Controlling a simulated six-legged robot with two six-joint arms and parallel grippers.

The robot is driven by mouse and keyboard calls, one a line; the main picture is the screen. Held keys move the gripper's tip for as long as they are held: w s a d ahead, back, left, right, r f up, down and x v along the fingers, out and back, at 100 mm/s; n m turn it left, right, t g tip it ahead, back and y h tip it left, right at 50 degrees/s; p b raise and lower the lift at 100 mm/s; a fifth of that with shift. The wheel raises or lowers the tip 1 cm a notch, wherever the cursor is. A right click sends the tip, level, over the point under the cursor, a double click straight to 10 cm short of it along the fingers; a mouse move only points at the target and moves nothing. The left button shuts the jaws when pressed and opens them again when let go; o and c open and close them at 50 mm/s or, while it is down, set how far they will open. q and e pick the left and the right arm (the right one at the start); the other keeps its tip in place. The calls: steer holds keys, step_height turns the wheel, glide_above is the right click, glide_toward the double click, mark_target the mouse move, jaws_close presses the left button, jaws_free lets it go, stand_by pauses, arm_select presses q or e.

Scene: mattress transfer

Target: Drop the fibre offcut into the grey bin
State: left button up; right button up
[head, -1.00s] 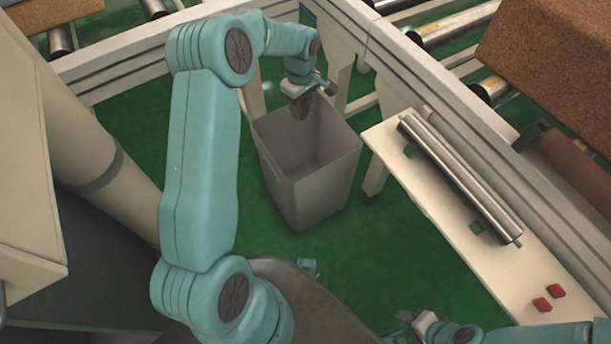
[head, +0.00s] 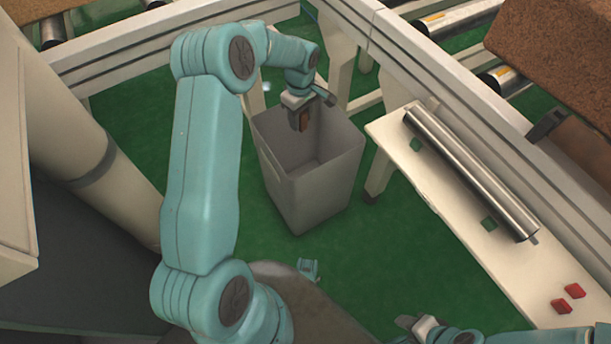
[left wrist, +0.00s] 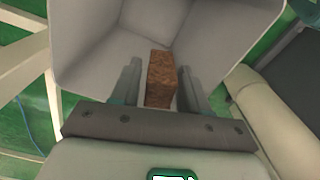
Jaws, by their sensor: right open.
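The fibre offcut (head: 304,119) is a small brown block below my left gripper (head: 300,108), at the mouth of the grey bin (head: 318,190). In the left wrist view the offcut (left wrist: 161,80) lies between the two fingers of my left gripper (left wrist: 160,85), with the bin's pale inner walls (left wrist: 100,55) behind it. The bin is open-topped and stands on the green floor. My right gripper (head: 420,325) is open at the bottom edge of the head view, away from the bin.
Pale conveyor frames (head: 400,60) run behind the bin. A large brown fibre slab (head: 560,50) sits at upper right.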

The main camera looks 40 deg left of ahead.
arm_select(q)
steer(key=shift+o, duration=0.9)
step_height(320, 180, up, 16)
steer(key=p, duration=0.4)
steer(key=shift+r+p, duration=0.2)
steer(key=shift+p, duration=0.15)
steer(key=shift+f, duration=0.1)
